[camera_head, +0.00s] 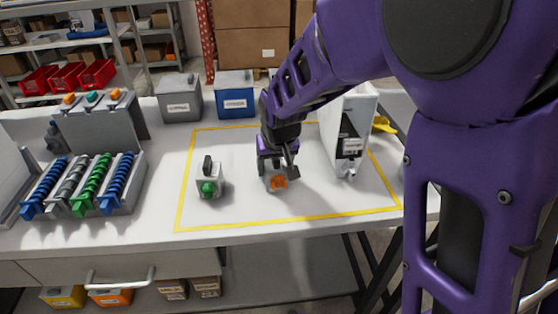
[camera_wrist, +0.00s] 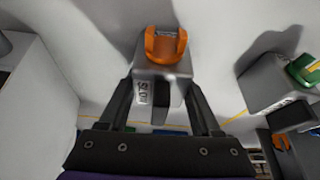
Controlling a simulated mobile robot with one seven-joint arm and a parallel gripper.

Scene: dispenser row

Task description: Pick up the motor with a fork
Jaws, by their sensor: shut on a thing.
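The motor with an orange fork-shaped piece (camera_head: 279,183) is a small grey box inside the yellow outline on the table. In the wrist view, the motor (camera_wrist: 165,69) shows its two-pronged orange fork at the top and a label on its face. My gripper (camera_head: 276,160) is over it from above, shut on its grey body. In the wrist view, the fingers of my gripper (camera_wrist: 160,95) lie along both sides of the box. I cannot tell whether the motor is clear of the table. A second motor with a green end (camera_head: 208,182) stands to its left.
A white dispenser-like machine (camera_head: 350,135) stands just right of my gripper. Blue, grey and green spirals sit in a tray (camera_head: 126,205) at left. Grey (camera_head: 179,97) and blue (camera_head: 235,95) bins stand behind. The front of the outlined area (camera_head: 240,212) is clear.

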